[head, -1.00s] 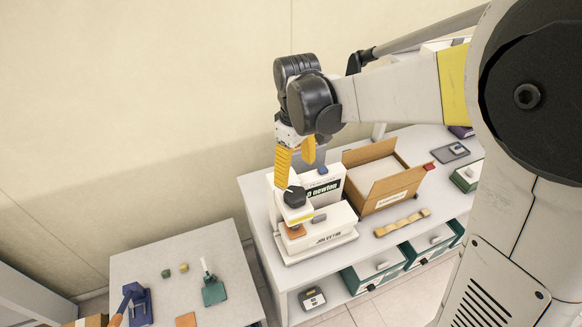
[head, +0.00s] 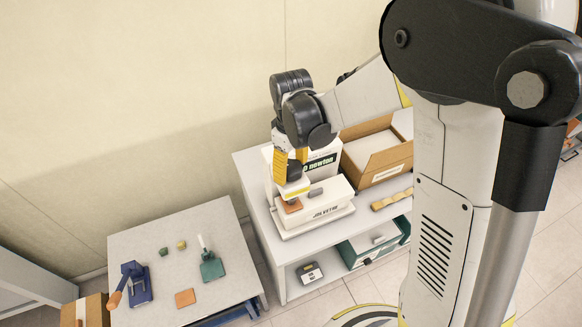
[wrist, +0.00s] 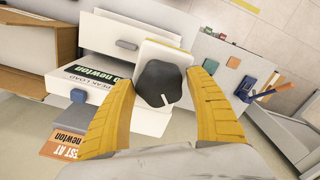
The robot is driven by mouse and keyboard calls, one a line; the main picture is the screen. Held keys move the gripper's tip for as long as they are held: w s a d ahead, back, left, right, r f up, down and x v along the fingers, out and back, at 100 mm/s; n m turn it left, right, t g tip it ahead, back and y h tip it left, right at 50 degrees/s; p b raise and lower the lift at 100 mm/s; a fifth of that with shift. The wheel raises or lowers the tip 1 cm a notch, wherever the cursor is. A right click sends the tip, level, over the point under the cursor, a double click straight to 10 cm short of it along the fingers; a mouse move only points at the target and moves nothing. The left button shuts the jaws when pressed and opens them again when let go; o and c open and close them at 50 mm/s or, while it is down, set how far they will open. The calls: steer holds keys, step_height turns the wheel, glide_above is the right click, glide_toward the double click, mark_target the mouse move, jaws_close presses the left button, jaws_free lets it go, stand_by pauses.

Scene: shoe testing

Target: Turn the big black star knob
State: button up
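The big black star knob (wrist: 159,84) sits on top of the white head of a testing machine (head: 318,210). A short white line marks the knob's face. In the wrist view, my gripper (wrist: 160,76) is open, with one yellow finger on each side of the knob. A narrow gap shows between the knob and each finger, wider on the right. In the head view, my gripper (head: 292,165) points down over the machine head, and the knob (head: 295,171) shows partly between the fingers. An orange-brown pad (head: 291,206) lies under the machine head.
An open cardboard box (head: 377,160) stands to the right of the machine on the grey bench. A yellowish wavy piece (head: 391,199) lies in front of it. A lower table (head: 150,243) at left holds a blue tool, a green tool and small blocks.

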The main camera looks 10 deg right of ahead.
steer(key=c, duration=0.7)
steer(key=shift+m, duration=0.4)
steer(key=shift+f+m+b, duration=0.1)
steer(key=shift+m+b, duration=0.5)
steer(key=shift+m, duration=0.3)
steer(key=shift+m+b, duration=0.5)
steer(key=shift+m, duration=1)
steer(key=o, duration=1.1)
steer(key=shift+o, duration=0.2)
